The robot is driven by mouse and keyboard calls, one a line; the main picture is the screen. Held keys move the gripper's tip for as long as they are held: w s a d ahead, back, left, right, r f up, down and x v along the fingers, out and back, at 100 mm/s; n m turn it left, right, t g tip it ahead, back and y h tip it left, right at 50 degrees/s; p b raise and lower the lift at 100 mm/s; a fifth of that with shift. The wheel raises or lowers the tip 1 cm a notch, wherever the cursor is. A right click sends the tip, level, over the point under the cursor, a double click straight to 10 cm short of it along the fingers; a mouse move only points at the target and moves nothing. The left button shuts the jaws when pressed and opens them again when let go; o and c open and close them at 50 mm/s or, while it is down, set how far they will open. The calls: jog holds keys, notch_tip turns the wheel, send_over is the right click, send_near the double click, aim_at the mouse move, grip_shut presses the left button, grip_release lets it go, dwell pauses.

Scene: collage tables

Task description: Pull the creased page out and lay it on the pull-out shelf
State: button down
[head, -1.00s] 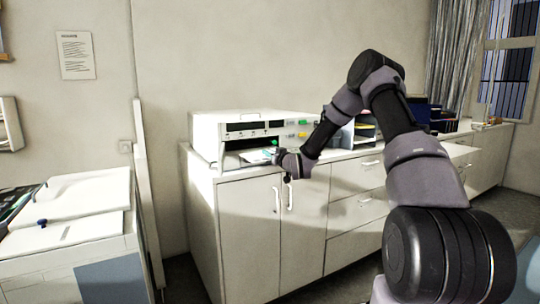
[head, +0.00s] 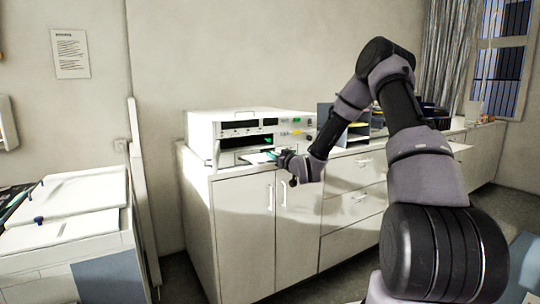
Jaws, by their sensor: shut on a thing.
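The creased page (head: 257,157) is a small pale sheet at the front opening of the white machine (head: 204,128) on the counter. My gripper (head: 279,156) is at the page's right edge, shut on it, in front of the machine. The fingertips are small and dark here, and the far end of the page is hard to make out in the dark slot. A pale board, which looks like the pull-out shelf (head: 459,147), juts from the cabinet front at the right, beyond my arm, and is partly hidden by it.
The machine has green and yellow buttons at its right. A grey-blue paper sorter (head: 325,117) stands beside it, close behind my forearm. Cabinet doors with handles (head: 270,197) lie below. Another white machine (head: 75,206) stands at the left, with floor between.

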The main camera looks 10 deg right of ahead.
jog(key=v, duration=1)
jog(key=shift+s, duration=0.15)
dwell(0.4)
